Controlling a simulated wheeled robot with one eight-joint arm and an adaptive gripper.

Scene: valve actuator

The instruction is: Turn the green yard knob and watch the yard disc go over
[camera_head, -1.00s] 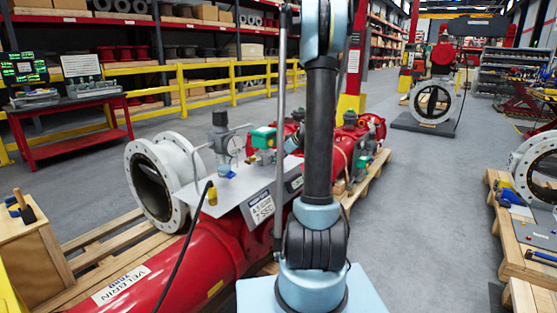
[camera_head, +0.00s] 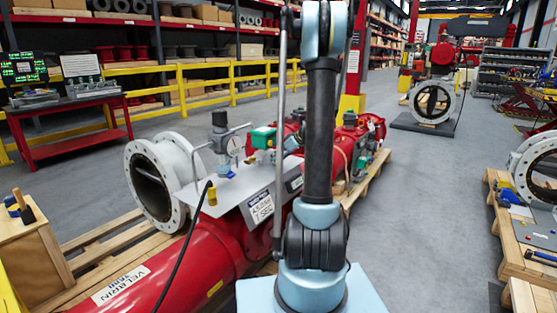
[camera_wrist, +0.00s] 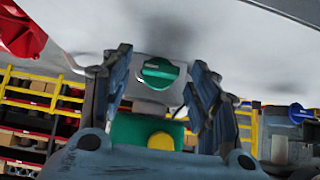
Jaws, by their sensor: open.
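The green knob (camera_wrist: 158,72) shows in the wrist view on a pale grey plate, with a raised bar across its face. My gripper (camera_wrist: 160,66) is open, one blue-grey finger on each side of the knob. Gaps show between the fingers and the knob, and I see no contact. Below the knob is a green block (camera_wrist: 128,130) with a round yellow part (camera_wrist: 161,141). I cannot make out the yard disc in either view.
A yellow railing (camera_head: 225,82) stands behind. The grey floor at right is clear up to a pallet (camera_head: 520,255).

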